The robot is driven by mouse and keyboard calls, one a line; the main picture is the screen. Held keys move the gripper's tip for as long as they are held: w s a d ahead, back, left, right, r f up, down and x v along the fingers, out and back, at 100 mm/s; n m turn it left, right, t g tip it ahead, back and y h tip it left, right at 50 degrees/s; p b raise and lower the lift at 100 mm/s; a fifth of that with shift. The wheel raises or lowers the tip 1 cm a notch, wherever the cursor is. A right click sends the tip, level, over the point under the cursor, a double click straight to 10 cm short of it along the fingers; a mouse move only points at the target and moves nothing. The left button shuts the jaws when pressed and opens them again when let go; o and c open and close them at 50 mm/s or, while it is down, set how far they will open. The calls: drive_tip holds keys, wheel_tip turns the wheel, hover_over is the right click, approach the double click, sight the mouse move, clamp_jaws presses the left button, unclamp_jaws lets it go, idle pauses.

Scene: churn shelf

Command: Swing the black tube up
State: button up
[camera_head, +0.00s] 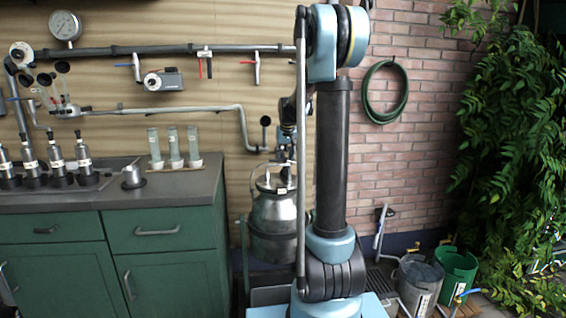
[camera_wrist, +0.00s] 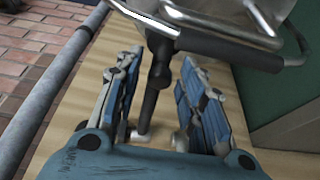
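The fingers stand apart, one on each side of the tube, and a gap shows on both sides. The tube's thicker part is toward the top of this picture; a thinner part runs down to a pale piece near the wall. In the head view my gripper (camera_head: 287,135) is small, just above the milk churn (camera_head: 274,215) and partly hidden by my arm. I cannot make out the tube clearly there.
The churn's steel body and dark handle (camera_wrist: 235,50) are close to the fingers in the wrist view. A grey pipe (camera_head: 190,108) with a black knob (camera_head: 265,121) runs along the wooden wall. The green cabinet (camera_head: 165,258) stands left; buckets (camera_head: 456,272) stand right.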

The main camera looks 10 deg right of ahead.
drive_tip(key=c, duration=0.7)
drive_tip(key=shift+r, duration=0.15)
drive_tip(key=shift+c, duration=0.2)
drive_tip(key=shift+w+r, duration=0.2)
drive_tip(key=shift+r, duration=1.45)
drive_tip(key=shift+w+r, duration=0.2)
drive_tip(key=shift+r, duration=0.4)
drive_tip(key=shift+w+r, duration=0.3)
drive_tip(key=shift+r, duration=0.55)
